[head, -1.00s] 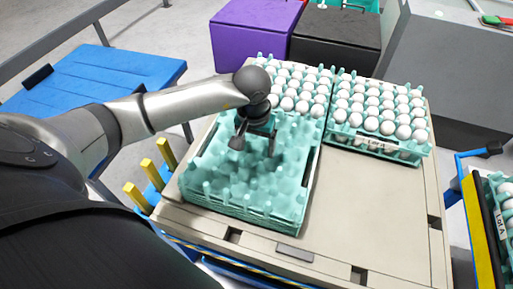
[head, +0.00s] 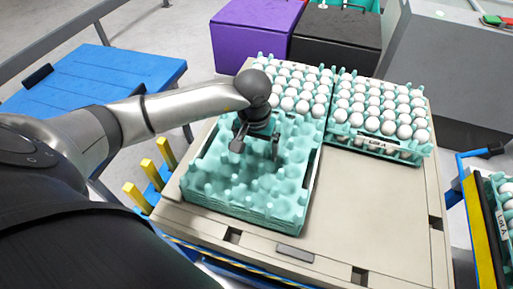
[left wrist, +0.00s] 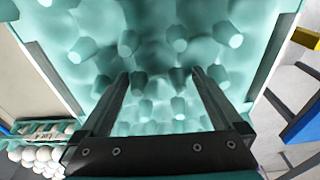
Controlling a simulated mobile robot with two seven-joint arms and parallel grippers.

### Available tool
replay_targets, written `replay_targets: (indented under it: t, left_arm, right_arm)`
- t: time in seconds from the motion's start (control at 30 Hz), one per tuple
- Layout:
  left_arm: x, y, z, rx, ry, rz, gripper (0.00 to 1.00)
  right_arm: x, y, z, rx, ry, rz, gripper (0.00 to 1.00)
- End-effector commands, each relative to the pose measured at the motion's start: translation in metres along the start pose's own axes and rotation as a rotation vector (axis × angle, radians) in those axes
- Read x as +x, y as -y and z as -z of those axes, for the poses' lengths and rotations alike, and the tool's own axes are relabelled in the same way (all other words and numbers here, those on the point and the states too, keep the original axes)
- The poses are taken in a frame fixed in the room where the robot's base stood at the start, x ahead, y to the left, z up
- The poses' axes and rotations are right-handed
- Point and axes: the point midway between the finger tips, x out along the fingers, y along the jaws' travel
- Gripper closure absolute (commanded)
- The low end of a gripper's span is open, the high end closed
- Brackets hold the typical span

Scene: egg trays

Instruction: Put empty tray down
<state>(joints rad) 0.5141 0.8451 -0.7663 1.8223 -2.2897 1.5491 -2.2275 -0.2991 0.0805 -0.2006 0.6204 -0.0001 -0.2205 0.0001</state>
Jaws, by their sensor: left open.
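The empty teal egg tray (head: 240,185) lies on a stack of like trays at the left front of the beige table top. It also fills most of the left wrist view (left wrist: 155,50). My left gripper (head: 257,150) is over the tray's far half, pointing down. In the left wrist view its two fingers (left wrist: 157,75) stand apart over the tray's pegs with nothing clearly between them. Whether the fingertips touch the tray, I cannot tell. My right gripper is not in view.
Trays full of white eggs stand behind (head: 300,88) and at the back right (head: 385,147) of the table. The table top (head: 365,205) is bare at the front right. Yellow posts (head: 150,172) stand by its left edge. Another egg cart (head: 480,225) is at the right.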

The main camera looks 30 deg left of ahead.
Motion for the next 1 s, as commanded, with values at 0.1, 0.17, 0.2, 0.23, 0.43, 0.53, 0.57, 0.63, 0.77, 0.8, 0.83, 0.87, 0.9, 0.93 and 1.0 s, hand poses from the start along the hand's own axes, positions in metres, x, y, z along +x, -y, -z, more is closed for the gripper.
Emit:
replay_targets:
  t: [0.1,0.17,0.2,0.23,0.43,0.53,0.57,0.63,0.77,0.8,0.83,0.87,0.9,0.93,1.0]
  left_arm:
    - [-0.002,0.000,0.001,0.000,-0.001,0.000,0.00]
    - [-0.005,0.000,0.001,0.000,-0.001,0.000,0.00]
    - [-0.011,0.000,0.002,0.000,-0.005,0.000,0.00]
    - [-0.016,0.000,0.002,0.000,-0.006,-0.001,0.00]
    - [-0.059,0.001,0.003,0.002,-0.008,0.001,0.00]
    - [-0.081,0.000,0.002,0.002,-0.008,0.000,0.00]
    - [-0.087,0.000,0.003,0.000,-0.007,0.000,0.00]
    - [-0.100,0.000,0.002,0.001,-0.007,0.000,0.00]
    - [-0.116,0.000,0.002,0.000,-0.005,-0.001,0.00]
    - [-0.118,0.000,0.002,-0.001,-0.004,0.000,0.00]
    - [-0.120,0.000,0.001,-0.001,-0.003,0.001,0.00]
    - [-0.122,0.000,0.001,-0.001,-0.003,0.000,0.00]
    - [-0.123,0.000,0.001,-0.001,-0.002,0.000,0.00]
    - [-0.124,0.000,0.001,-0.001,-0.002,0.000,0.00]
    - [-0.124,0.000,0.001,-0.001,-0.002,0.000,0.00]
  right_arm:
    - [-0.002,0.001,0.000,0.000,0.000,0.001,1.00]
    - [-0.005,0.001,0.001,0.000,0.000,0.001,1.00]
    - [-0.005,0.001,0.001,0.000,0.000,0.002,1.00]
    - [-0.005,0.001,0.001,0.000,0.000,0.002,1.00]
    - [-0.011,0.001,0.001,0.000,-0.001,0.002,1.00]
    - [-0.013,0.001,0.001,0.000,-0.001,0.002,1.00]
    - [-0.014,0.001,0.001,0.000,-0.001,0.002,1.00]
    - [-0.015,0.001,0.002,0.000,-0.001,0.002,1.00]
    - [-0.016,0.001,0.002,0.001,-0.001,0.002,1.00]
    - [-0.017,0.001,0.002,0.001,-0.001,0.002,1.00]
    - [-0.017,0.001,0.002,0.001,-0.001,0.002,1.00]
    - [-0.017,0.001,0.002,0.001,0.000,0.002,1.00]
    - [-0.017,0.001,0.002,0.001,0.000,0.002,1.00]
    - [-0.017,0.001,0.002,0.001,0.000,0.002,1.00]
    - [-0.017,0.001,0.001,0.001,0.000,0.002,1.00]
